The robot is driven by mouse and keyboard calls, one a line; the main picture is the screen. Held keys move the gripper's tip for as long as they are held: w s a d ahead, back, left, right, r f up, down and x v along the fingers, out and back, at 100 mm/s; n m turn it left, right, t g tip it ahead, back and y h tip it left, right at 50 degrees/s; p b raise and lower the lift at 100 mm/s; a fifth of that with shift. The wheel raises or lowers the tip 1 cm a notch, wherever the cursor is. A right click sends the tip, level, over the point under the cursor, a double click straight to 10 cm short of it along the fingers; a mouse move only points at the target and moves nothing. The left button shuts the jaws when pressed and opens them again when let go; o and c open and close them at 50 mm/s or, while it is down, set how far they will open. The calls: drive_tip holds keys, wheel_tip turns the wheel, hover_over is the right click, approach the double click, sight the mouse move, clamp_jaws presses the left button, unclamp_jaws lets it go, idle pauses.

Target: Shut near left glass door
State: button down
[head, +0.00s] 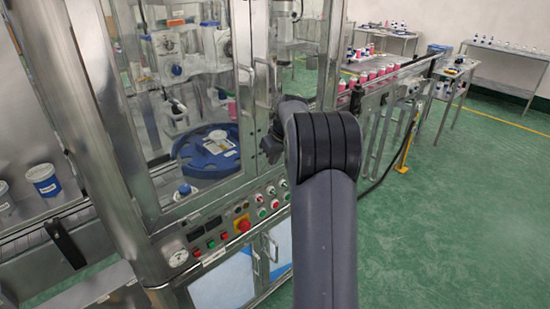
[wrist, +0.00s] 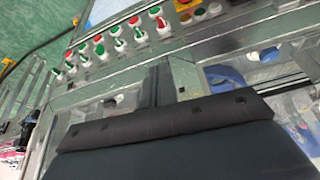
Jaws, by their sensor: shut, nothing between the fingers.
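The near left glass door (head: 190,100) is a clear pane in a metal frame on the front of the crimping machine, left of my arm in the head view. It stands near the plane of the machine's front; I cannot tell whether a gap is left at its edge. A long handle (head: 254,90) stands upright by the door's right edge. My gripper (head: 270,150) is shut and empty, close to the door frame's lower right part and partly hidden by my wrist. In the wrist view the fingertips (wrist: 165,85) point at the metal frame; contact is unclear.
Below the doors is a panel of buttons (head: 243,225), also seen in the wrist view (wrist: 120,40). A blue turntable (head: 205,150) sits behind the glass. A conveyor (head: 395,75) with pink cans runs off to the right. Green floor (head: 450,220) is free at right.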

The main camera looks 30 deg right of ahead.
drive_tip(key=b+v, duration=0.1)
drive_tip(key=v, duration=0.9)
drive_tip(key=shift+s+d, duration=0.25)
drive_tip(key=shift+s, duration=0.05)
drive_tip(key=shift+f, duration=0.1)
